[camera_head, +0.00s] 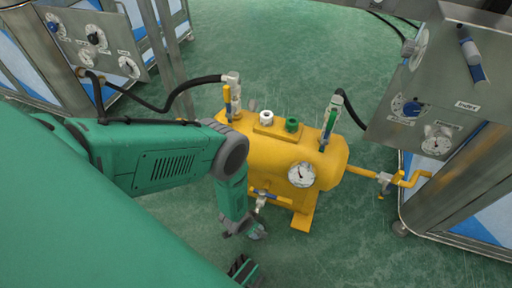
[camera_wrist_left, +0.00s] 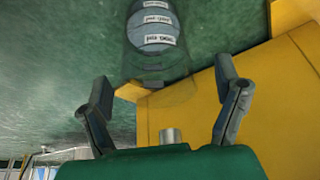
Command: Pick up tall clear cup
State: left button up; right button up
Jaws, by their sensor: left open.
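In the left wrist view a tall clear cylinder (camera_wrist_left: 157,62), which looks like the clear cup, stands out at the top centre. Its outline is faint, and a pale blue round patch with white labels (camera_wrist_left: 155,28) shows in or through it. My left gripper (camera_wrist_left: 162,72) is open, with one finger on each side of the picture. The cylinder lies between and beyond the fingers, and I see no finger closed on it. In the head view my left arm reaches down in front of the yellow tank, and I cannot make out the cup there.
A yellow tank (camera_head: 275,150) with a gauge (camera_head: 302,175), valves and black hoses stands close to my left arm. Its yellow surface (camera_wrist_left: 280,85) fills the right of the wrist view. Metal panels (camera_head: 425,100) stand at right and upper left. Green floor (camera_head: 270,60) is open behind.

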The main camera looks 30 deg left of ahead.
pick_arm(q)
jog(key=shift+d, duration=0.15)
jog(key=shift+r, duration=0.1)
jog(key=c, duration=0.6)
jog(key=shift+d, duration=0.15)
jog(key=c, duration=1.1)
jog(key=shift+c, duration=0.2)
pick_arm(e)
jog(key=shift+d, duration=0.3)
jog(key=shift+a, duration=0.1)
